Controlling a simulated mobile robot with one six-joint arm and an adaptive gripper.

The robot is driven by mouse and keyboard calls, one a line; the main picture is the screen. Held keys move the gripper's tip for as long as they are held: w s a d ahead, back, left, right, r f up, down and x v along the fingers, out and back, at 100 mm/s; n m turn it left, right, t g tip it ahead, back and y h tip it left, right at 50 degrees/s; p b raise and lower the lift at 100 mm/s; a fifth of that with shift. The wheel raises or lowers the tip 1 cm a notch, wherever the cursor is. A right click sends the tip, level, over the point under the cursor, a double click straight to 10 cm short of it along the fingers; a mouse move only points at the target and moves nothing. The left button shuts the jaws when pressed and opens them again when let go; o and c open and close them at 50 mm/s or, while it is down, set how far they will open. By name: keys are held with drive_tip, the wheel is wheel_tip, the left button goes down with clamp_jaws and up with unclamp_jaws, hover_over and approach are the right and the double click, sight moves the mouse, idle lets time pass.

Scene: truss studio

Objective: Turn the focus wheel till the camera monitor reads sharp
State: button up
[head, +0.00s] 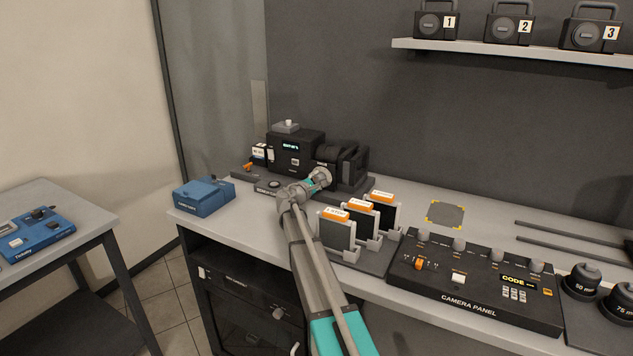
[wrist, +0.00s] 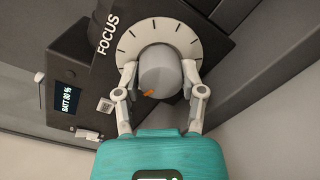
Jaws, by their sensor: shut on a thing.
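The focus wheel (wrist: 160,72) is a grey knob with an orange mark, in front of a pale dial with black ticks and the word FOCUS beside it. My gripper (wrist: 160,80) is shut on the knob, one finger on each side. In the head view my gripper (head: 318,180) reaches the front of the black camera (head: 298,152) on the bench. A small display on the camera body (wrist: 66,92) reads BATT.80 %. A small lit screen (head: 291,146) shows on the camera, too small to read. The wheel is mostly hidden behind my gripper in the head view.
Several orange-topped filter frames (head: 337,234) stand close to the right of my arm. A black camera panel (head: 475,280) lies further right. A blue box (head: 204,196) sits at the bench's left end. A shelf (head: 520,52) with numbered cases hangs above.

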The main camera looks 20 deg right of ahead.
drive_tip(key=m, duration=0.3)
drive_tip(key=shift+d+m+p, duration=0.1)
drive_tip(key=shift+m+p, duration=0.2)
drive_tip(key=m, duration=0.3)
drive_tip(key=shift+r+y, duration=0.1)
drive_tip(key=shift+y, duration=0.2)
drive_tip(key=m, duration=0.6)
drive_tip(key=shift+d+m+p, duration=0.1)
drive_tip(key=shift+m+p, duration=0.2)
drive_tip(key=shift+p, duration=0.1)
drive_tip(key=o, duration=1.2)
drive_tip(key=shift+c, duration=0.2)
drive_tip(key=shift+y, duration=0.3)
